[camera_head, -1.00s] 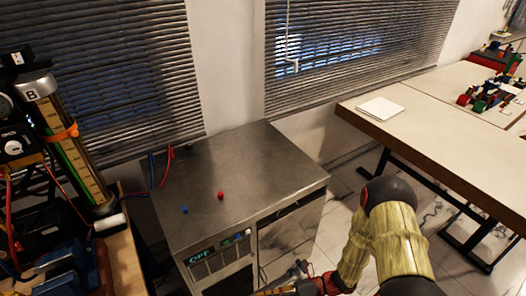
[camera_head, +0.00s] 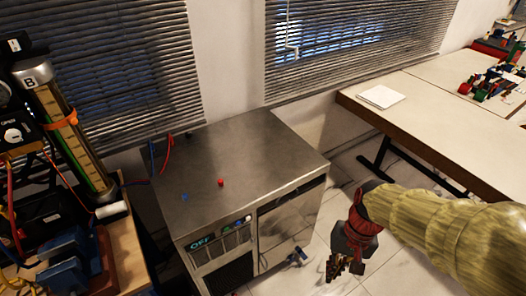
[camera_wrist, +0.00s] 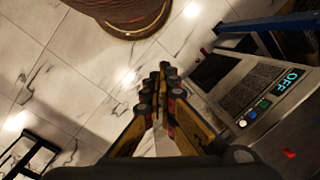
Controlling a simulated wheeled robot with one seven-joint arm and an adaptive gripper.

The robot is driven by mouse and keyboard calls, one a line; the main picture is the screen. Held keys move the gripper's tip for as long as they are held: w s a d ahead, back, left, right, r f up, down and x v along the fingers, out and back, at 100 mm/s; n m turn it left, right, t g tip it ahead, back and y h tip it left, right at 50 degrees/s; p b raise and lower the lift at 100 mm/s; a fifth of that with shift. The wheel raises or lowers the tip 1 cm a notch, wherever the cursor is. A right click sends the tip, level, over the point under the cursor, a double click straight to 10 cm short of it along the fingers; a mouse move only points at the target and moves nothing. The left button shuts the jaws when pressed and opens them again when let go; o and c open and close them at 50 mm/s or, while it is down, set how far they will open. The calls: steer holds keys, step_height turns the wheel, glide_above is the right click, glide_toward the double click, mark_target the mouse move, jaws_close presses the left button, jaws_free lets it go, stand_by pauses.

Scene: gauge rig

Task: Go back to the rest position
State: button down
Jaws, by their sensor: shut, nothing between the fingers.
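My gripper (camera_head: 336,268) hangs at the end of my arm in the head view, in front of and to the right of the steel cabinet, above the tiled floor. In the wrist view my gripper (camera_wrist: 160,80) has its fingers together and points toward the floor, with nothing held. The steel cabinet (camera_head: 250,150) has a display reading OFF and small buttons on its front. The same cabinet (camera_wrist: 225,85) shows at the right of the wrist view, apart from the fingers.
A workbench (camera_head: 125,250) with a gauge column (camera_head: 65,125) stands at the left. A long white table (camera_head: 430,105) is at the right. A round brown object (camera_wrist: 125,12) stands on the floor in the wrist view.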

step_height(320, 180, up, 16)
steer(key=s+d+n+t+h, duration=0.1)
steer(key=n+t, duration=0.1)
steer(key=t, duration=0.4)
steer(key=shift+s+t+h, duration=0.3)
steer(key=shift+s+t, duration=0.1)
